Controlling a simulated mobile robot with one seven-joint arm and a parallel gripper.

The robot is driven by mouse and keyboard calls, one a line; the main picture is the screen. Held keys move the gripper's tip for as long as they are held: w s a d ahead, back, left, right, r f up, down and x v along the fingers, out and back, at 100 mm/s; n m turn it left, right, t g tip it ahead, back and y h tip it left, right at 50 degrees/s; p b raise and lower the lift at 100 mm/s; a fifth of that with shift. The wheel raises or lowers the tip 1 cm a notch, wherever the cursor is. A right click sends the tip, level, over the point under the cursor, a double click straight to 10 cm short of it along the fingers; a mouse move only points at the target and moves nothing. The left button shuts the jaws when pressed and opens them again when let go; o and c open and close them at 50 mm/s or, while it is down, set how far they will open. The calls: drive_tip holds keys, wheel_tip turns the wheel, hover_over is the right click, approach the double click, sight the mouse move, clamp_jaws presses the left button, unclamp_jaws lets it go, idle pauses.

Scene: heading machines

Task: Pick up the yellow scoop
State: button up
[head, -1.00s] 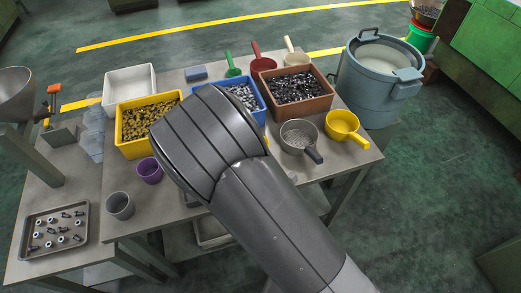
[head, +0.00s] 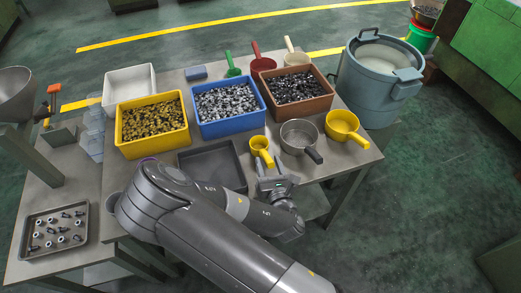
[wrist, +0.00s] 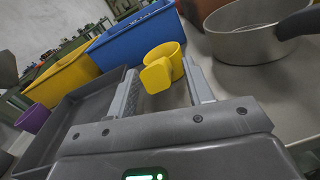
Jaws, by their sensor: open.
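The small yellow scoop (head: 259,143) stands on the table in front of the blue bin, with its short handle toward me. In the wrist view the yellow scoop (wrist: 164,62) shows its handle end between the two finger tips. My gripper (head: 271,168) is open at the near side of the scoop, fingers pointing at it. In the wrist view my gripper (wrist: 163,80) has one finger on each side of the handle, with gaps visible; I cannot tell whether either touches it.
A grey saucepan (head: 299,134) with a dark handle stands close on the right, and a larger yellow pan (head: 345,126) beyond it. A dark tray (head: 240,178) lies close on the left. The blue bin (head: 231,126) of metal parts is just behind.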

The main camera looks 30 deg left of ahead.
drive_tip(key=shift+x, duration=1)
drive_tip(key=shift+c, duration=0.5)
clamp_jaws()
